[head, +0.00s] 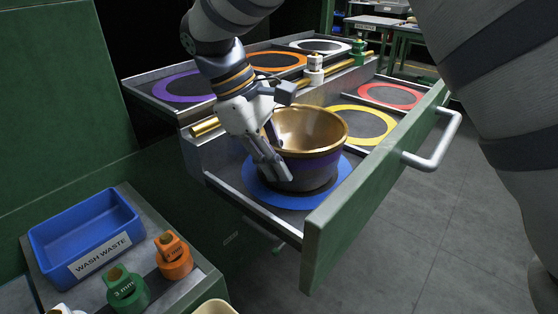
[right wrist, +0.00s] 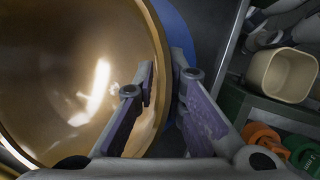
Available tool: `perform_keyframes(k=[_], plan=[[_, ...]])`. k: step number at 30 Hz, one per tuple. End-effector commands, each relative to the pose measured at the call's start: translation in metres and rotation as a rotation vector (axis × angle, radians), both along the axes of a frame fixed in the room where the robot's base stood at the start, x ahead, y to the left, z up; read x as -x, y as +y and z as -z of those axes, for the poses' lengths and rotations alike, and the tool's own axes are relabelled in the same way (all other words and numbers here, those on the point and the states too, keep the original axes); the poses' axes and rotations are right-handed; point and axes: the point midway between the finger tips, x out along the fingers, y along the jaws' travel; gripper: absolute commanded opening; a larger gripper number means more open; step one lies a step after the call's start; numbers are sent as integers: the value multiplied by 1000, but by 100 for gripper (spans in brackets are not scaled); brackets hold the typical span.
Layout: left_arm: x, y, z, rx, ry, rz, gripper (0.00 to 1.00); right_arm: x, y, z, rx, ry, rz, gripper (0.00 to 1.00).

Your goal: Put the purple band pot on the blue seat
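The pot (head: 315,172) is gold inside, with a purple band around its dark outer wall. It stands upright on the blue seat (head: 335,188), a blue ring in the open drawer. The blue ring shows around its base. My right gripper (head: 277,160) is at the pot's left side, fingers pointing down. In the right wrist view, one finger is inside the pot (right wrist: 75,75) and the other outside, with the rim between them. The right gripper (right wrist: 165,70) looks open, with a gap beside the wall. My left gripper is not in view.
Yellow (head: 357,125) and red (head: 390,96) ring seats lie further along the drawer. Purple (head: 176,87), orange (head: 277,61) and white (head: 320,45) seats are on the shelf behind. A blue bin (head: 85,228) and orange and green weights stand at lower left.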

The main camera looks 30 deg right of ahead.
Motion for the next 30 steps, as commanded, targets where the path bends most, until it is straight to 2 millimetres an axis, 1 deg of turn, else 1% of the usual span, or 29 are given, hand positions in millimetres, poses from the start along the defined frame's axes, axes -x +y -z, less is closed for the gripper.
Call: perform_keyframes(k=[1,2,10,14,17,25,30], plan=[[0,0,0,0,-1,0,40,0,0,-1,0,-1,1,24],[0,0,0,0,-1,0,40,0,0,-1,0,-1,1,30],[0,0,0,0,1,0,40,0,0,-1,0,0,0,30],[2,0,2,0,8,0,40,-3,3,-8,-1,-1,0,30],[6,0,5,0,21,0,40,-8,10,-26,0,-1,-1,30],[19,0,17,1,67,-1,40,-22,33,-83,0,3,-1,30],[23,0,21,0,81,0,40,-26,40,-105,-1,4,1,30]])
